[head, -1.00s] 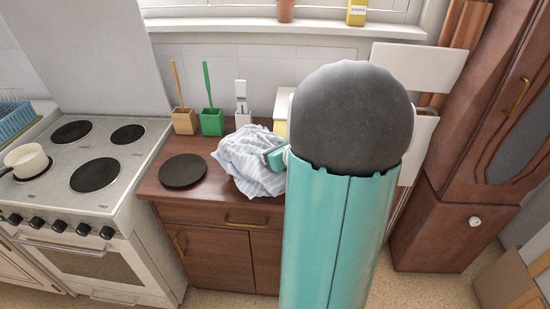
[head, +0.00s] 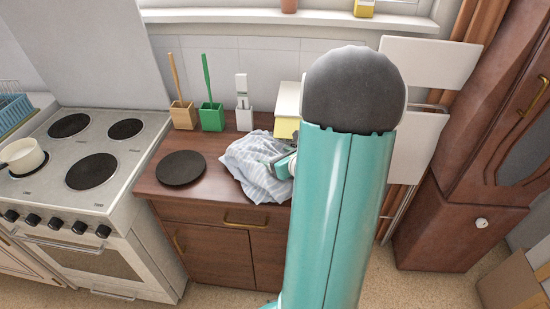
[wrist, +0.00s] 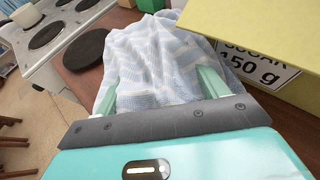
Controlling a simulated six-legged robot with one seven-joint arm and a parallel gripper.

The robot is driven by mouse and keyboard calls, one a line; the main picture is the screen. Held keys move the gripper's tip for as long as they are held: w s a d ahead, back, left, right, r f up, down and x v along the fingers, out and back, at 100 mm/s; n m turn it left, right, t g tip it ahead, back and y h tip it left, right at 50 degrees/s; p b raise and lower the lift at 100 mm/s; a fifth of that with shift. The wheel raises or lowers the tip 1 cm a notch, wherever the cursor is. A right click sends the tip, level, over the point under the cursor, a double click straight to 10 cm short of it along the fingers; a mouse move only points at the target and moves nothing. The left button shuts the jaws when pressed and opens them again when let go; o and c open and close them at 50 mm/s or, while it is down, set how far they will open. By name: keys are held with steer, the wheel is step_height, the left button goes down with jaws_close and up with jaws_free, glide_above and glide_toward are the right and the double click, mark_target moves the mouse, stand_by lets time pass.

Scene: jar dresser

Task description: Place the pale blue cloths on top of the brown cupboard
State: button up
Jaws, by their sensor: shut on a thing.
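The pale blue cloths (head: 256,167) lie as one crumpled, striped heap on top of the brown cupboard (head: 219,214), right of a black round plate. They also fill the middle of the wrist view (wrist: 160,70). My gripper (head: 284,162) is at the right side of the heap in the head view. In the wrist view its two pale green fingers (wrist: 160,92) are on either side of a bunched part of cloth, and it is shut on the cloths. I cannot tell how many cloths are in the heap. My arm hides the cupboard's right part.
A black plate (head: 181,168) lies left of the cloths. An orange pot (head: 183,115), a green pot (head: 212,117) and a white holder (head: 244,118) stand behind. A yellow sugar box (wrist: 262,45) is close on the right. The stove (head: 85,175) adjoins the left.

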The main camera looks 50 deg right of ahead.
steer(key=shift+f, duration=0.65)
steer(key=shift+f, duration=0.1)
steer(key=o, duration=1.2)
steer(key=shift+c, duration=0.2)
